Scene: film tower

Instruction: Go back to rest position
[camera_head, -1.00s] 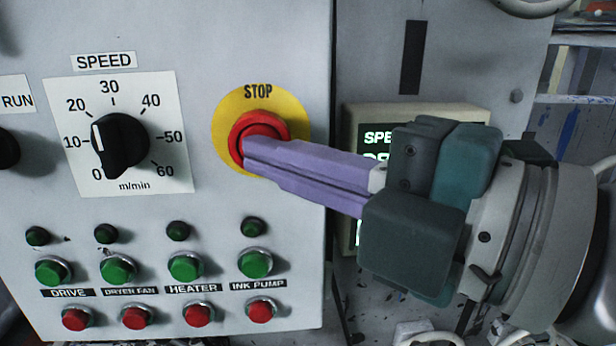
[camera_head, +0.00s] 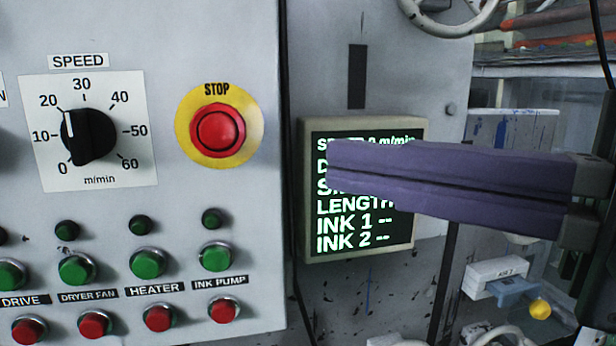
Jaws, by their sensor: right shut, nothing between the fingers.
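My right gripper (camera_head: 335,160) comes in from the right edge. Its two long purple fingers lie together, shut and empty. They point left and hang in front of the display screen (camera_head: 380,235), hiding part of its text. The fingertips are apart from the red STOP button (camera_head: 219,131), which sits on a yellow disc to their left and shows in full. My left gripper is not in view.
The grey control panel (camera_head: 255,285) fills the left, with a speed dial (camera_head: 88,137) and rows of green and red buttons. A handwheel (camera_head: 455,15) is at the top. A white box (camera_head: 497,276) and shelves stand at the right.

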